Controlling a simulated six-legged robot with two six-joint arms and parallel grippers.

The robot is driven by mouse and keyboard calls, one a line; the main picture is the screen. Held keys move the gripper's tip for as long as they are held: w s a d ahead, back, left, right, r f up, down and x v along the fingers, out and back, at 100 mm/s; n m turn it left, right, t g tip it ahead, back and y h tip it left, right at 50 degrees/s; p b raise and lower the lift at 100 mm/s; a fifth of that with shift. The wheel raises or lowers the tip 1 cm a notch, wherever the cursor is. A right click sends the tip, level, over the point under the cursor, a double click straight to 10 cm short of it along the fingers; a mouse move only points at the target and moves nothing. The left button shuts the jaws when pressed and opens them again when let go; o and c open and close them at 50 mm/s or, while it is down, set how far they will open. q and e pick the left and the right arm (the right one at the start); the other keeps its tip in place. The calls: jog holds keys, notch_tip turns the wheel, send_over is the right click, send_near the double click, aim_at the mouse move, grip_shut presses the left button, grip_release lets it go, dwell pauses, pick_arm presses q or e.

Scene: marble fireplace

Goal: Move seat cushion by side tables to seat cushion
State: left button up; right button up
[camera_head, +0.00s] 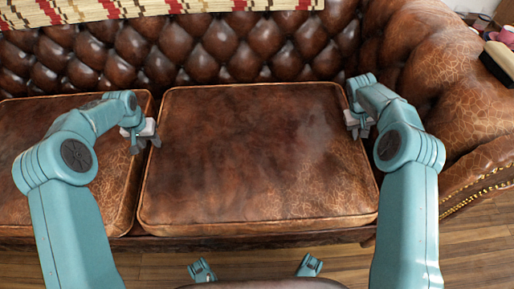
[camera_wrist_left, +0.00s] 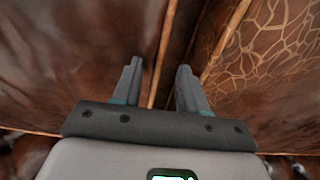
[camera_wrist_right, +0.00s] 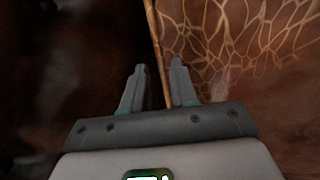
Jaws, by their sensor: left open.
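The brown leather seat cushion (camera_head: 255,160) lies flat on the sofa in the middle of the head view, with cracked patches and piped edges. A second seat cushion (camera_head: 50,150) lies left of it. My left gripper (camera_head: 146,137) is at the seam between the two cushions. In the left wrist view its fingers (camera_wrist_left: 155,88) are apart, with the gap between the cushions showing between them. My right gripper (camera_head: 358,125) is at the middle cushion's right edge. In the right wrist view its fingers (camera_wrist_right: 158,82) are apart, on either side of the piped edge; contact cannot be told.
The tufted sofa backrest (camera_head: 220,48) rises behind the cushions, with a patterned throw (camera_head: 130,8) along its top. The rounded armrest (camera_head: 450,90) stands close to my right arm. Wooden floor (camera_head: 480,235) shows in front.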

pick_arm(q)
jog(key=c, duration=0.4)
pick_arm(e)
jog(key=c, duration=0.3)
pick_arm(q)
grip_shut()
pick_arm(e)
grip_shut()
dwell(0.4)
pick_arm(q)
jog(key=shift+w+r, duration=0.2)
jog(key=shift+r, duration=0.15)
pick_arm(e)
jog(key=shift+w+r, duration=0.2)
jog(key=shift+r, duration=0.1)
